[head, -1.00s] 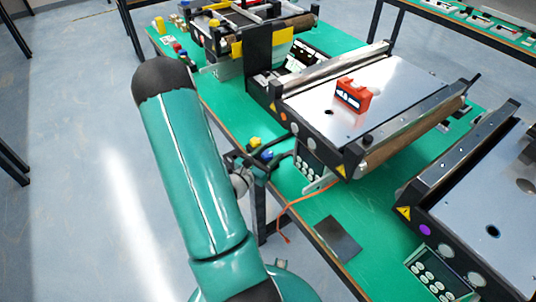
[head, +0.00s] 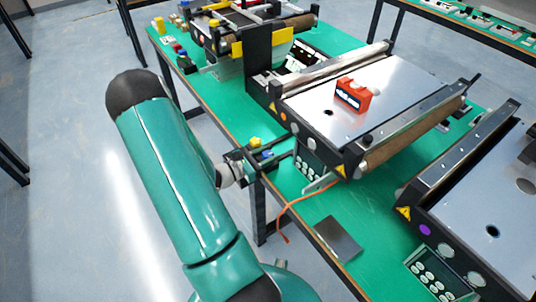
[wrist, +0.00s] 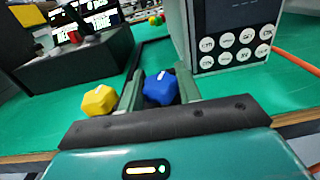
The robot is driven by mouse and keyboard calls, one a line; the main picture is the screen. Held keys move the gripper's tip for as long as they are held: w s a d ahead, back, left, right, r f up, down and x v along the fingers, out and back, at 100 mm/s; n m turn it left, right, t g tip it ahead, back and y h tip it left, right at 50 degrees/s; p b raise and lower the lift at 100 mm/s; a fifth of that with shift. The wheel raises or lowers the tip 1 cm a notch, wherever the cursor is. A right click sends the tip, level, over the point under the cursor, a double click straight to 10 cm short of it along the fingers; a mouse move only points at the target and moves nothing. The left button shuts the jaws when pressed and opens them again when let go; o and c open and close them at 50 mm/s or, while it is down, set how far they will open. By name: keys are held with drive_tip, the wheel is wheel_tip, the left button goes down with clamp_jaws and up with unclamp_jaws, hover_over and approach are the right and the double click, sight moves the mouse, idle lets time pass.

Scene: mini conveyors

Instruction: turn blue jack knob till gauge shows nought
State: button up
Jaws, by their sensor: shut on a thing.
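The blue knob (wrist: 160,88) sits between the two fingers of my gripper (wrist: 160,80) in the wrist view, and the fingers are shut on it. In the head view the blue knob (head: 267,155) is small and partly hidden by my gripper (head: 270,152), at the near left corner of the middle conveyor. A red box-shaped gauge (head: 354,94) with a dark and white face stands on the conveyor's metal plate (head: 390,85). Its reading is too small to make out.
A yellow knob (wrist: 98,101) is just left of my gripper; it also shows in the head view (head: 255,142). A keypad panel (wrist: 232,40) stands to the right. An orange cable (head: 284,220) hangs over the green table edge. Another conveyor (head: 470,190) is at right.

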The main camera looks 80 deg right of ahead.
drive_tip(key=shift+m+g+y, duration=1.6)
drive_tip(key=shift+y, duration=0.4)
drive_tip(key=o, duration=1)
drive_tip(key=v, duration=1.3)
drive_tip(key=shift+w, duration=0.45)
